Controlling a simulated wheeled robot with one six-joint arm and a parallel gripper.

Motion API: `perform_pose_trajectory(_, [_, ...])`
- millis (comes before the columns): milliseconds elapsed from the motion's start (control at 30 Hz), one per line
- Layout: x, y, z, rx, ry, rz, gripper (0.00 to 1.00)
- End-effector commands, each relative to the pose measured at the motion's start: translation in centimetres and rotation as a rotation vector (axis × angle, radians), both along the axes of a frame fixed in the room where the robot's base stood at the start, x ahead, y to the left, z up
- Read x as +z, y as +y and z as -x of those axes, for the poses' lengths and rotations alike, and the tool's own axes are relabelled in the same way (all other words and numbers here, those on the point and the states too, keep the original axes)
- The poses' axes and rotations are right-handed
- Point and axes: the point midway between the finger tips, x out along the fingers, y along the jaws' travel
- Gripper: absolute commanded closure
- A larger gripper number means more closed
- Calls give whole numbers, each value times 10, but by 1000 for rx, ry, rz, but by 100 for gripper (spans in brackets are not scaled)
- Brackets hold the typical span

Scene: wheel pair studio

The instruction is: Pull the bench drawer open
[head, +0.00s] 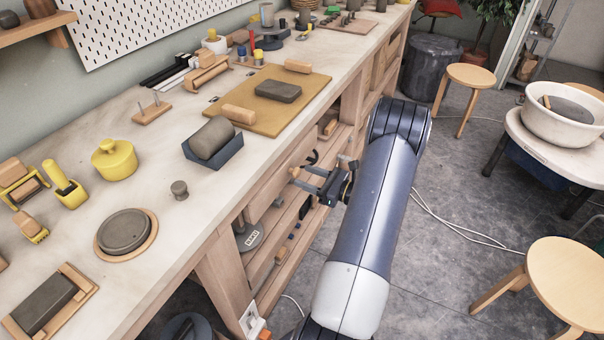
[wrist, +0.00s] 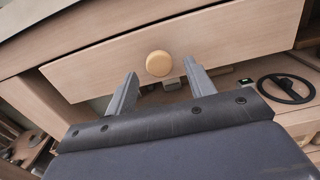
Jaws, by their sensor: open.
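The bench drawer (wrist: 215,43) has a pale wooden front under the bench top, and its front looks level with the bench frame. A round light wooden knob (wrist: 159,63) sits on the drawer front in the wrist view. My gripper (wrist: 158,83) is open, with one finger on each side of the knob's line and the tips just short of or below it; I cannot tell if they touch. In the head view my gripper (head: 306,176) points at the bench's front, beside the drawer (head: 285,172), and my arm hides part of the bench.
The bench top (head: 190,205) holds a clay block in a dark cradle (head: 213,150), a yellow pot (head: 114,160) and a wooden board (head: 262,122). Open shelves lie below the drawer. A stool (head: 565,280) and a wheel with a white basin (head: 558,120) stand at right. A cable crosses the floor.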

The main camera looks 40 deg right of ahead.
Motion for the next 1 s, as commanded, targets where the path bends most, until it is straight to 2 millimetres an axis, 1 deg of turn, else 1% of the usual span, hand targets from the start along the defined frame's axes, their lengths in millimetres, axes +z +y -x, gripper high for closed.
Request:
perform_pose_trajectory(33, [0,3,-7,4,0,1,48])
perform_pose_trajectory(100, [0,6,-14,3,-1,1,48])
perform_pose_trajectory(200, [0,8,-20,1,0,1,48])
perform_pose_trajectory(533, [0,9,-22,0,0,0,49])
perform_pose_trajectory(1000, [0,9,-22,0,0,0,88])
